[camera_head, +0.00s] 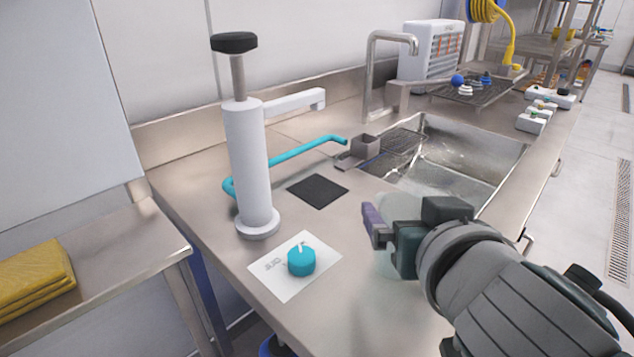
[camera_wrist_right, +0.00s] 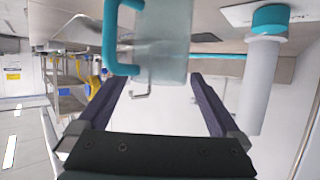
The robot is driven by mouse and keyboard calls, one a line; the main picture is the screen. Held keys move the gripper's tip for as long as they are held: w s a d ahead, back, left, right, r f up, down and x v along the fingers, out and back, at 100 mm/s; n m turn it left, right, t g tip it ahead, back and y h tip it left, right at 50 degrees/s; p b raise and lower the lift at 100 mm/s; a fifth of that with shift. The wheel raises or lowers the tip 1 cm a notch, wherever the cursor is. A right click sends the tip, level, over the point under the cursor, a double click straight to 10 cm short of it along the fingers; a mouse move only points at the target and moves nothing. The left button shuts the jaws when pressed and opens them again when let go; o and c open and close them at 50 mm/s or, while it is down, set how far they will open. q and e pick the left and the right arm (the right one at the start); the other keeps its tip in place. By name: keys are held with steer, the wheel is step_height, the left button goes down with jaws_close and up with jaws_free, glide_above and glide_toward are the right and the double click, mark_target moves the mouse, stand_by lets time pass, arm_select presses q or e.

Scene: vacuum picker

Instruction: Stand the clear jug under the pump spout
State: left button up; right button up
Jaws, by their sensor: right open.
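The clear jug (camera_wrist_right: 165,45) has a teal handle. It shows in the right wrist view just beyond and partly between the fingers. In the head view the jug (camera_head: 400,206) is a faint see-through shape, mostly hidden behind my right gripper (camera_head: 376,226). My right gripper is open; its purple fingers (camera_wrist_right: 160,85) are apart in the wrist view. I cannot tell whether they touch the jug. The white pump (camera_head: 250,165) stands upright on the counter, with a black knob and a spout (camera_head: 295,101) reaching right. A dark square mat (camera_head: 318,190) lies bare below the spout. My left gripper is not in view.
A white card (camera_head: 280,284) with a teal cap (camera_head: 301,260) lies in front of the pump. A teal hose (camera_head: 300,153) runs behind the mat. A sink (camera_head: 450,155) with a tap (camera_head: 370,75) is at the back right. Yellow cloths (camera_head: 35,280) lie on a side table.

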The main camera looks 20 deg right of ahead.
mark_target(400, 202)
steer(key=x, duration=0.4)
steer(key=shift+w+d, duration=0.2)
steer(key=shift+w, duration=0.1)
steer(key=c, duration=1.3)
